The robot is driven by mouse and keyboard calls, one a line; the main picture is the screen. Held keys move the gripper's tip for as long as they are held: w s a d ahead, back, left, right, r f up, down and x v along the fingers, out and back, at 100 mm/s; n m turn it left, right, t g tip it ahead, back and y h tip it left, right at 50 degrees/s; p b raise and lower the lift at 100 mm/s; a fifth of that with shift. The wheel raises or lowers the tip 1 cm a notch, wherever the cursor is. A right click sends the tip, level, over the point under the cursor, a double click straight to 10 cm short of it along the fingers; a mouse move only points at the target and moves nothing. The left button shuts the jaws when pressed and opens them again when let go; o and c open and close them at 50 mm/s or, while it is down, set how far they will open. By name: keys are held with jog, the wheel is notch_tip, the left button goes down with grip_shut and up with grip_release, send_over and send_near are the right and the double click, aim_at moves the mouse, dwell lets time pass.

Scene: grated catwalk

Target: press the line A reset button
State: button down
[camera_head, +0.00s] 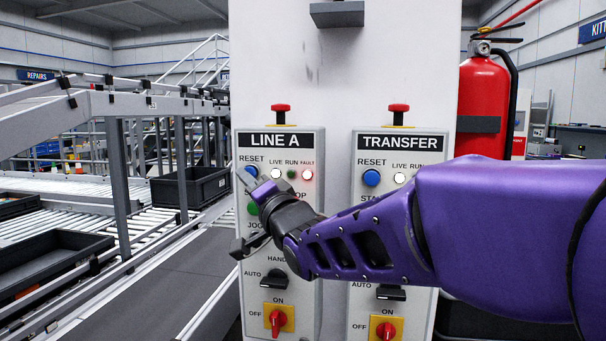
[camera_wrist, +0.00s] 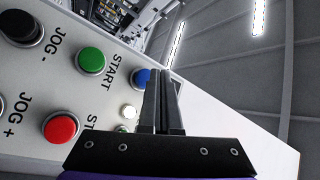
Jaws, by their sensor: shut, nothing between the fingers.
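The LINE A panel (camera_head: 311,225) is on the left of the white cabinet. Its blue reset button (camera_head: 251,170) sits under the RESET label at the upper left of the panel. My gripper (camera_head: 243,176) is shut and empty, with its tips close to the reset button in the head view. In the wrist view the blue reset button (camera_wrist: 141,78) shows just left of my gripper's fingertips (camera_wrist: 161,74), partly hidden by them. I cannot tell whether the tips touch it. The green START button (camera_wrist: 91,60) and the red STOP button (camera_wrist: 61,128) are nearby.
The LINE A FAULT lamp (camera_head: 307,174) glows red. The TRANSFER panel (camera_head: 430,215) has its own blue reset button (camera_head: 371,177) on the right. A fire extinguisher (camera_head: 483,105) hangs at the cabinet's right side. A conveyor with black bins (camera_head: 190,188) lies to the left.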

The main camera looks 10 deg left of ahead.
jog(key=shift+w, duration=0.4)
jog(key=shift+w+d, duration=0.1)
jog(key=shift+w, duration=0.7)
dwell(0.8)
dwell(0.3)
jog(key=shift+s+b, duration=0.4)
jog(key=shift+s, duration=0.85)
jog(key=s, duration=0.1)
jog(key=s+b, duration=0.1)
jog(key=s, duration=0.1)
jog(key=s+b, duration=0.1)
jog(key=s, duration=0.1)
jog(key=shift+a+r, duration=0.1)
jog(key=shift+a, duration=0.15)
